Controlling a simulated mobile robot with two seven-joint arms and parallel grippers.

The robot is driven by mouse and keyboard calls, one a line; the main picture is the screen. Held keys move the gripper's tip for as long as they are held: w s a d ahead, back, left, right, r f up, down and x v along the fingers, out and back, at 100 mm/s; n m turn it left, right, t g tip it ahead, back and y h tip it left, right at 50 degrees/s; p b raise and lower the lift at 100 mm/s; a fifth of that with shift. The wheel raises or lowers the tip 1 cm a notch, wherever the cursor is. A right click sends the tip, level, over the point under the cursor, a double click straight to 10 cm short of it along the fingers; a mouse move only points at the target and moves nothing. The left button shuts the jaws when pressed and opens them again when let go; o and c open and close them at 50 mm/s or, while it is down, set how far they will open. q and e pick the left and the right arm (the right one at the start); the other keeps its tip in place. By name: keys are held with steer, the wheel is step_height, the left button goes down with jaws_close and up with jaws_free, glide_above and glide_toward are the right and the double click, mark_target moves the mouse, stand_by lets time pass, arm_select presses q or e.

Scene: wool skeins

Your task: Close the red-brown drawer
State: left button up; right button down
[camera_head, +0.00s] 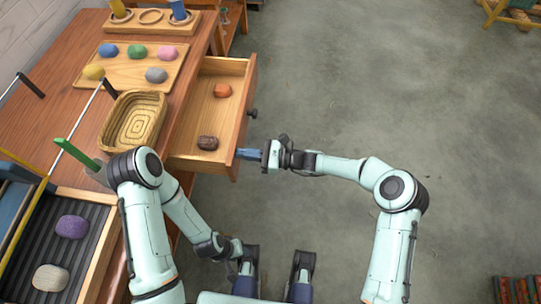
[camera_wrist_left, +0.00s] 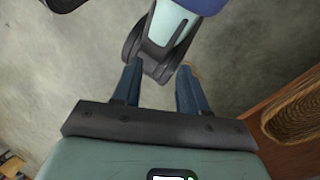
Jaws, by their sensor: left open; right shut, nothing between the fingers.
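The red-brown drawer (camera_head: 245,103) is pulled out from the wooden table, in the head view. An orange skein (camera_head: 222,90) and a dark brown skein (camera_head: 207,142) lie inside it. My right gripper (camera_head: 244,154) is shut and empty. Its blue fingertips are at the outer face of the drawer front, near its lower end and below the dark knob (camera_head: 252,113); I cannot tell whether they touch. My left gripper (camera_wrist_left: 158,85) is open and empty in the left wrist view, low over the floor, away from the drawer.
On the table (camera_head: 55,105) are a board (camera_head: 125,65) with several coloured skeins and a woven basket (camera_head: 134,120). A dark ribbed tray (camera_head: 58,248) at lower left holds a purple and a cream skein. The floor right of the drawer is clear.

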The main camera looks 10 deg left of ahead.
steer(key=a+b, duration=0.2)
steer(key=a, duration=0.8)
steer(key=shift+s+f+b, duration=0.1)
steer(key=shift+f+b, duration=0.05)
steer(key=shift+b, duration=0.2)
arm_select(q)
steer(key=w+a+f+t+y+b, duration=0.25)
steer(key=w+a+f, duration=0.25)
steer(key=w+f, duration=0.3)
arm_select(e)
steer(key=a, duration=0.7)
steer(key=shift+a+b, duration=0.25)
steer(key=shift+b, duration=0.1)
steer(key=a+b, duration=0.1)
steer(key=a, duration=0.2)
steer(key=shift+a+b, duration=0.25)
steer(key=shift+b, duration=0.05)
arm_select(q)
steer(key=s+f, duration=0.1)
steer(key=s+f+n+g+h, duration=0.1)
steer(key=s, duration=0.1)
steer(key=shift+f, duration=0.25)
arm_select(e)
steer(key=shift+a+r, duration=0.1)
steer(key=shift+r, duration=0.2)
steer(key=shift+r, duration=0.1)
